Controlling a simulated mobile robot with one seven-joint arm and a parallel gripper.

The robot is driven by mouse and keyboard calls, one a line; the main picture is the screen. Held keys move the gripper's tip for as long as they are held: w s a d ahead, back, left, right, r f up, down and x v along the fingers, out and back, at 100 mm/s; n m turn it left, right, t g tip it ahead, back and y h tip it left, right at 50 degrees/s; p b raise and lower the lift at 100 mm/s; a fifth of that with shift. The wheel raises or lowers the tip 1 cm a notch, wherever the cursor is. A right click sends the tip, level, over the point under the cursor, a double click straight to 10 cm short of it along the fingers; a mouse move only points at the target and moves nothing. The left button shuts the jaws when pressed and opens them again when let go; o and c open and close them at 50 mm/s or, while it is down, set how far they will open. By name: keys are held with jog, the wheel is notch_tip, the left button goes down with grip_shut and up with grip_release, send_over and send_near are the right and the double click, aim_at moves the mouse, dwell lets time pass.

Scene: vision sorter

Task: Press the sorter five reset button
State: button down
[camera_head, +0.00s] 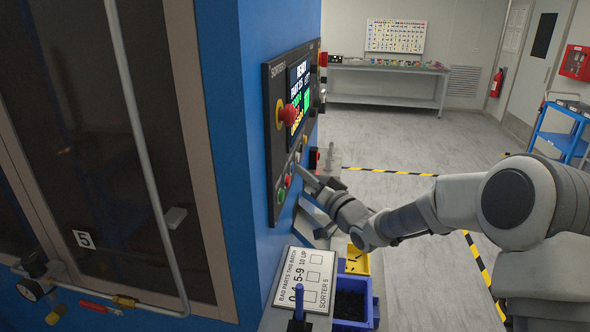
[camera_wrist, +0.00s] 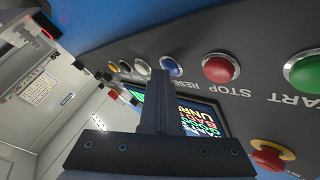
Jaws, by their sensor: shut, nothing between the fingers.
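The sorter five control panel (camera_head: 274,160) is dark, on the blue cabinet's side, with a lit screen (camera_head: 299,88). In the wrist view the blue reset button (camera_wrist: 173,65) sits beside the red stop button (camera_wrist: 221,68) and the green start button (camera_wrist: 304,73). My gripper (camera_wrist: 159,74) is shut and empty. Its tips appear just below the blue button in the wrist view, overlapping its lower edge; I cannot tell if they touch it. In the head view my gripper (camera_head: 299,167) reaches the lower button row from the right, and its tips hide part of it.
A red emergency knob (camera_head: 289,115) on a yellow base juts from the panel. Below stand a white score board (camera_head: 304,262), a blue bin (camera_head: 364,297) and a yellow bin (camera_head: 357,260). The floor (camera_head: 420,265) to the right is clear behind my arm.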

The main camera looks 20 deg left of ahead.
jog(key=shift+d, duration=0.1)
jog(key=shift+w+d, duration=0.15)
jog(key=shift+d, duration=0.55)
jog(key=shift+w+d, duration=0.2)
jog(key=shift+d, duration=0.6)
jog(key=shift+w+d, duration=0.2)
jog(key=shift+d, duration=0.65)
jog(key=shift+w+d, duration=0.2)
jog(key=shift+d, duration=0.6)
